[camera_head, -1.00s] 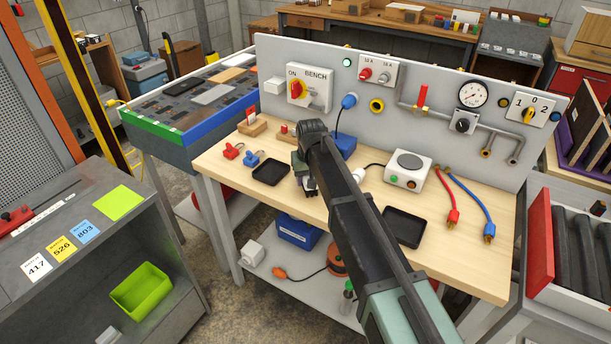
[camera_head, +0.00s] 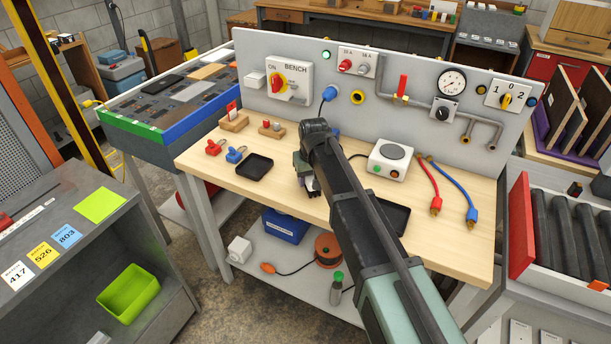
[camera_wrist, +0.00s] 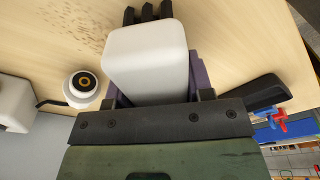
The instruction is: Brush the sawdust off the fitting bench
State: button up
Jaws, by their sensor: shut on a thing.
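The fitting bench (camera_head: 455,258) has a pale wooden top in front of a grey panel. Brown sawdust (camera_wrist: 88,22) lies scattered on the wood at the upper left of the wrist view. I cannot make it out in the head view.
A black tray (camera_head: 255,167) and red (camera_head: 213,147) and blue (camera_head: 235,154) clips lie left of my gripper. A white device (camera_head: 390,160), a second black tray (camera_head: 397,216) and red and blue cables lie right. A white round fitting (camera_wrist: 82,87) stands near the brush.

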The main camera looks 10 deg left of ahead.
aim_at(287, 180)
jog(key=shift+s+d, duration=0.45)
jog(key=shift+d, duration=0.95)
jog(key=shift+s+d, duration=0.45)
jog(key=shift+d, duration=0.95)
jog(key=shift+s+d, duration=0.45)
jog(key=shift+d, duration=0.95)
jog(key=shift+s+a, duration=0.15)
jog(key=shift+s, duration=0.4)
jog(key=shift+w+a, duration=0.5)
jog(key=shift+a, duration=1.05)
jog(key=shift+w+a, duration=0.5)
jog(key=shift+a, duration=1.05)
jog(key=shift+w+a, duration=0.5)
jog(key=shift+a, duration=1.05)
jog(key=shift+w+a, duration=0.35)
jog(key=shift+a, duration=0.7)
jog(key=shift+w+a, duration=0.35)
jog(key=shift+a, duration=0.65)
jog(key=shift+w+a, duration=0.35)
jog(key=shift+a, duration=0.7)
jog(key=shift+r, duration=0.15)
notch_tip(287, 180, up, 9)
jog(key=p, duration=0.9)
